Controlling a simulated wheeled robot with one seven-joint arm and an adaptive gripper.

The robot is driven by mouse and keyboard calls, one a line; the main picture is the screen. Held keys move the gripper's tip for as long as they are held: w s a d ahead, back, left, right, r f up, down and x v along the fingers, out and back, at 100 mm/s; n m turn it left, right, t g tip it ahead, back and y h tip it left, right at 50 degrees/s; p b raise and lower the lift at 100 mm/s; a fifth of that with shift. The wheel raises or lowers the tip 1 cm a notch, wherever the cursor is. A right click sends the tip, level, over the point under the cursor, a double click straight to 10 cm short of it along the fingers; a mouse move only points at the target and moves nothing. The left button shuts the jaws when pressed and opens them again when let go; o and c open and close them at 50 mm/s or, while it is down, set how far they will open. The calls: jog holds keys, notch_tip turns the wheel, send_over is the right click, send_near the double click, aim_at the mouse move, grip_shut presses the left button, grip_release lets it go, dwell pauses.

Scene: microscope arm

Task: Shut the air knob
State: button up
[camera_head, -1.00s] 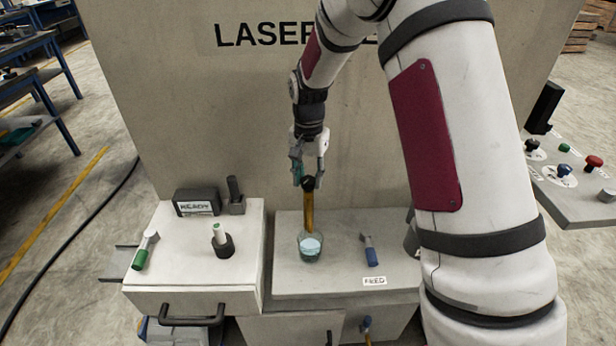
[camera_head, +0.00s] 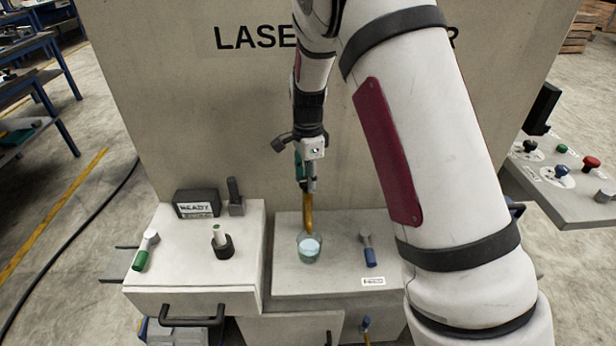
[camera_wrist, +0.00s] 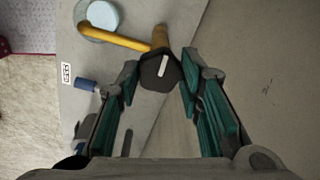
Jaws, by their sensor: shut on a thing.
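A black knob (camera_wrist: 152,76) with a white mark sits on top of a bent yellow pipe (camera_head: 308,212). In the wrist view the white mark runs nearly up and down, slightly tilted. I take it for the air knob, though no label on it is readable. My gripper (camera_head: 306,180) is shut on this knob, with a green-padded finger at each side in the wrist view (camera_wrist: 160,70). In the head view the fingers hide the knob. The pipe (camera_wrist: 112,40) ends over a clear cup of pale blue stuff (camera_head: 309,246).
A blue-handled lever (camera_head: 368,250) stands right of the cup by a small label. The left block holds a green-handled lever (camera_head: 146,250), a white-topped post (camera_head: 220,240) and a READY box (camera_head: 197,204). The machine wall (camera_head: 220,120) rises close behind. A button panel (camera_head: 570,180) is at right.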

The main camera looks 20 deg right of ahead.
jog(key=shift+m, duration=0.4)
jog(key=o, duration=1.2)
jog(key=shift+c, duration=0.2)
notch_tip(320, 180, up, 12)
